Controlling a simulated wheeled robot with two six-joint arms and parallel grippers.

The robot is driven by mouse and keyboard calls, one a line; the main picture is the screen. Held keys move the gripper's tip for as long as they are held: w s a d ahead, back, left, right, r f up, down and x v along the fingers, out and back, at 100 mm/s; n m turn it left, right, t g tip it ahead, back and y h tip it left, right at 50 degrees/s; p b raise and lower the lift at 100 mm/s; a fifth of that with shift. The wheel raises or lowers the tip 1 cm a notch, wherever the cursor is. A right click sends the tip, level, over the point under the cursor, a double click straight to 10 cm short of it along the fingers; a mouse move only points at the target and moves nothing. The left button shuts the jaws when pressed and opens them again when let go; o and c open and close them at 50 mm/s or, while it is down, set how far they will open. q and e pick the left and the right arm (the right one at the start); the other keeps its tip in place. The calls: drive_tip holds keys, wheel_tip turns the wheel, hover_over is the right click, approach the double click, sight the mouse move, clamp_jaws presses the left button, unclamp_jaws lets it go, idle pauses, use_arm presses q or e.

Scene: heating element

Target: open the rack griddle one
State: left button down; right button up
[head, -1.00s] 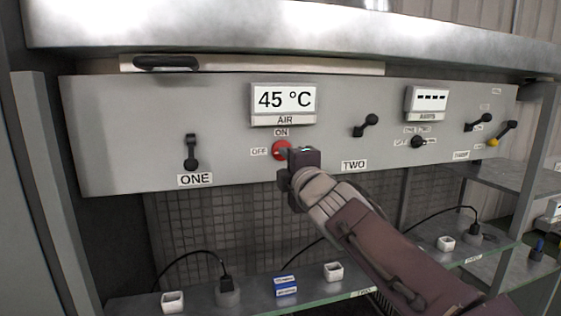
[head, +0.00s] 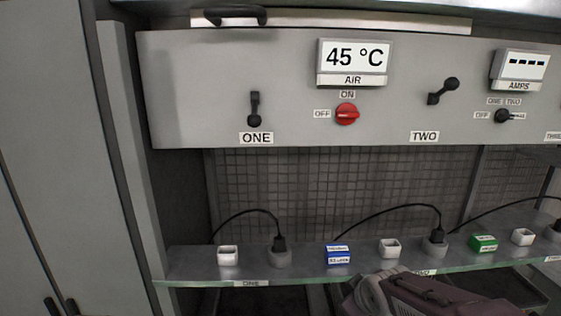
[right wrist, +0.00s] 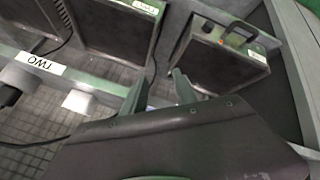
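In the right wrist view, a flat dark griddle with a black handle and a small orange part (right wrist: 215,62) lies in the rack at right. A second dark griddle (right wrist: 115,32) lies to its left. Their labels are too blurred to read. My right gripper (right wrist: 160,92) is open and empty, its two fingers apart and pointing toward the griddles, touching neither as far as I can tell. In the head view, the shelf edge carries a ONE label (head: 251,283), with a dark space below it. My right arm shows at the bottom; its fingers are hidden there. My left gripper is not in view.
The control panel (head: 200,75) has a red knob (head: 347,114), a black ONE lever (head: 254,108) and a 45 °C display (head: 352,57). The glass-edged shelf (head: 195,262) holds plugs, cables, white cups and small boxes. A tall grey cabinet (head: 45,150) stands at left.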

drive_tip(key=s+f+m+g+b, duration=0.1)
drive_tip(key=s+f+m+g, duration=0.5)
drive_tip(key=s+f, duration=0.9)
drive_tip(key=shift+s+a+f+m+y+b, duration=0.3)
drive_tip(key=shift+s+f+m+y+b, duration=0.15)
drive_tip(key=shift+s, duration=0.25)
drive_tip(key=shift+o, duration=0.7)
drive_tip(key=shift+r, duration=0.1)
